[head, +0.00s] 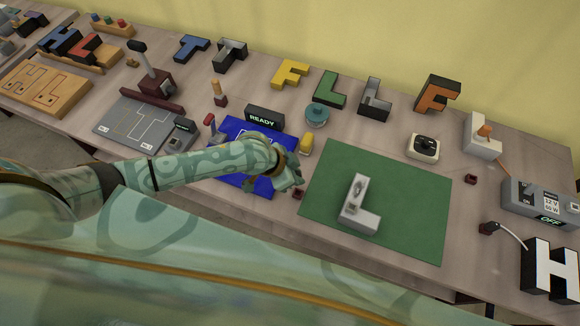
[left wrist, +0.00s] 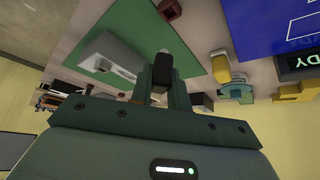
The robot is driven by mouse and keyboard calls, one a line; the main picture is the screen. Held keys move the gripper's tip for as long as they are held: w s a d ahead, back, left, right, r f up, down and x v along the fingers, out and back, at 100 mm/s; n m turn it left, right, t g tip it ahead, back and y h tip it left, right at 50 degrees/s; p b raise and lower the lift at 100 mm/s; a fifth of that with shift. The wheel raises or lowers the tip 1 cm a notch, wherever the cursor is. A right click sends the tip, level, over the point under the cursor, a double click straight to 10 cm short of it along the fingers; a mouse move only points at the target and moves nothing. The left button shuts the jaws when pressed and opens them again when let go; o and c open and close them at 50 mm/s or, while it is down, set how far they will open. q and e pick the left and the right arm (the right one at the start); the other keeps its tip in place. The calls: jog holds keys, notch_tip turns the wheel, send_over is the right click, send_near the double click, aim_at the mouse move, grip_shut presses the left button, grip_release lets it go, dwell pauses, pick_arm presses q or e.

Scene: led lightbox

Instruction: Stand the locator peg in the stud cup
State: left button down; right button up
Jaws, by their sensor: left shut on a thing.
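My left gripper (head: 292,182) is low over the table between the blue mat and the green mat. In the left wrist view its fingers (left wrist: 162,88) are shut on a small dark piece with a pale tip (left wrist: 161,62), which seems to be the locator peg. In the head view the hand hides this piece. A small dark red block (head: 297,194), perhaps the stud cup, sits just below the gripper by the green mat's left edge. It also shows in the left wrist view (left wrist: 170,9), apart from the held piece. My right gripper is out of view.
The green mat (head: 400,185) bears a grey L-shaped letter (head: 358,212). A yellow block (head: 306,145) and a teal round part (head: 317,115) stand behind the hand. The blue mat (head: 237,130) lies under my left forearm. Another dark red block (head: 471,179) stands at the right.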

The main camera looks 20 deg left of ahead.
pick_arm(q)
jog(key=shift+w+d+r+m+h, duration=0.2)
jog(key=shift+w+d+m+h, duration=0.1)
jog(key=shift+w+m, duration=0.2)
jog(key=shift+d+r+m+g, duration=0.1)
jog(key=shift+m+g, duration=0.2)
jog(key=shift+s, duration=0.15)
jog(key=shift+r, duration=0.1)
notch_tip(320, 180, down, 8)
jog(key=b, duration=0.5)
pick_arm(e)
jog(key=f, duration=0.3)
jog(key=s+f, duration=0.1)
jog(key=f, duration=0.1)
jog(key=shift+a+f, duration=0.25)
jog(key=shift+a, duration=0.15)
pick_arm(q)
jog(key=shift+r, duration=0.1)
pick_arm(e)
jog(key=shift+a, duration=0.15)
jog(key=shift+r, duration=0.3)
pick_arm(q)
jog(key=shift+f+b, duration=0.75)
jog(key=shift+f, duration=0.25)
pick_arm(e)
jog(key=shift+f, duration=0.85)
